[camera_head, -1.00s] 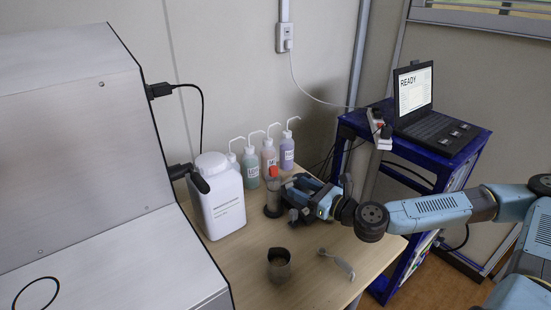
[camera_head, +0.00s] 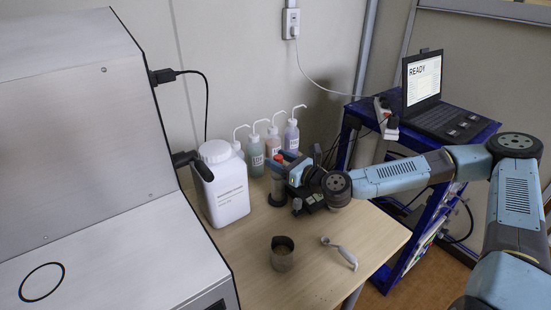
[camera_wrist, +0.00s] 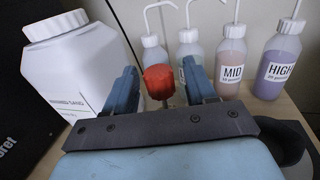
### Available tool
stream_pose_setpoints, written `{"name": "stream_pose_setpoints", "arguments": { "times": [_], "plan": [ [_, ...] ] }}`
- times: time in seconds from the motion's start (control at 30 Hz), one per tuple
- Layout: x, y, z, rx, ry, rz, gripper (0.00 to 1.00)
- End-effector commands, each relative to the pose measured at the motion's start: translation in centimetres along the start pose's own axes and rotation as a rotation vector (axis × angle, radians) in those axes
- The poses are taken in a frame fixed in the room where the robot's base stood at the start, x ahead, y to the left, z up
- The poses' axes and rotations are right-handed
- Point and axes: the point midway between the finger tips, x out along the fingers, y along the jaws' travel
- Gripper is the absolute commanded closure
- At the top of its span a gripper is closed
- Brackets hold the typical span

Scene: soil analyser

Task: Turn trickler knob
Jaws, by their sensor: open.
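The trickler's dark upright cylinder (camera_head: 277,187) stands on the table, topped by a red knob (camera_head: 278,159). In the wrist view the red knob (camera_wrist: 159,81) on a thin metal stem sits between my blue fingers, with a gap on both sides. My gripper (camera_wrist: 161,72) is open and holds nothing. In the head view my gripper (camera_head: 288,160) is at the top of the trickler, partly overlapping it. The cylinder's lower part is hidden in the wrist view.
A white jug (camera_head: 224,190) stands close left of the trickler, and several wash bottles (camera_head: 273,143) stand behind it. A metal cup (camera_head: 282,255) and a scoop (camera_head: 340,252) lie nearer. A large grey analyser (camera_head: 80,130) fills the left; a blue cart with a laptop (camera_head: 424,80) stands right.

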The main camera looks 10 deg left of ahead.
Motion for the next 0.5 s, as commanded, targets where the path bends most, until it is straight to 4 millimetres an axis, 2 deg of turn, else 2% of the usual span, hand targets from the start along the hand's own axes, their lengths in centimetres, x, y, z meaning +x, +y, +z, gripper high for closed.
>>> {"name": "stream_pose_setpoints", "arguments": {
  "times": [0.2, 0.5],
  "plan": [
    [1.9, 0.0, 0.0, -0.001, 0.0, 0.0, 0.44],
    [2.3, 0.0, 0.0, 0.0, 0.0, 0.001, 0.44]
  ]
}}
